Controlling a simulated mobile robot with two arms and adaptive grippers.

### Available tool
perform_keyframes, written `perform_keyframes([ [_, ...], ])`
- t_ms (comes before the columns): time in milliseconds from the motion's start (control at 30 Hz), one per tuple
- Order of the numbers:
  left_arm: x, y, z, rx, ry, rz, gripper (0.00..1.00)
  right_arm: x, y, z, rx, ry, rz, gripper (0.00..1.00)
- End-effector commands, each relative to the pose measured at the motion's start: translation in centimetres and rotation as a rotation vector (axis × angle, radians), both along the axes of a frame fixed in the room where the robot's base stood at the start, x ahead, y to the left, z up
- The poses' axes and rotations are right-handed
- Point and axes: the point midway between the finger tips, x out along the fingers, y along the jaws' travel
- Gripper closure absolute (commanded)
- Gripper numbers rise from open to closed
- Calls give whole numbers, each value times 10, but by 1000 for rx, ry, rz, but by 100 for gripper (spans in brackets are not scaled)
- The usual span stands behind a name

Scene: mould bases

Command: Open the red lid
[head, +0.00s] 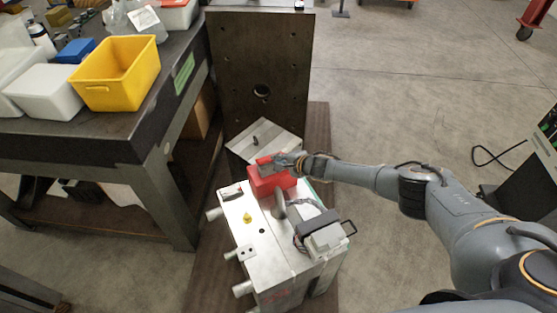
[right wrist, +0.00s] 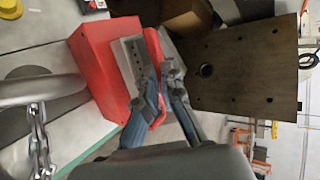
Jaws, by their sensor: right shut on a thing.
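The red lid (head: 264,160) is at the top of a small red box (head: 270,182), which sits on the pale metal mould base (head: 262,236). My right gripper (head: 279,163) reaches in from the right and is shut on the red lid at the top of the box. In the right wrist view the red box (right wrist: 98,72) fills the upper left. The fingers (right wrist: 142,68) there lie against its right side, with a strip of the red lid (right wrist: 155,68) showing beyond them. The fingers hide part of the lid, so I cannot tell how far it is raised. My left gripper is not in view.
A tall dark plate (head: 262,60) stands behind the mould base. A metal loop (head: 279,204) and a grey connector box (head: 322,234) are close to the red box. A workbench (head: 90,135) with a yellow bin (head: 118,72) stands left. The floor at right is mostly clear.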

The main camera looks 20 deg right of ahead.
Motion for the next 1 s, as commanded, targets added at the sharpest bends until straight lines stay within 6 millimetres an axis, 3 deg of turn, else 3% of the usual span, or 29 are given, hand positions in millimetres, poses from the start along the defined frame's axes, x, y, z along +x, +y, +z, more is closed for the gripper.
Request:
perform_keyframes([
  [533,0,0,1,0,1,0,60,1,0,0,-1,9,0,100],
  [600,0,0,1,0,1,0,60,1,0,0,-1,9,0,82],
  [667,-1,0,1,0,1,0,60,1,0,0,-1,9,0,71],
  [1000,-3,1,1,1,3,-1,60,-1,0,1,1,10,0,71],
])
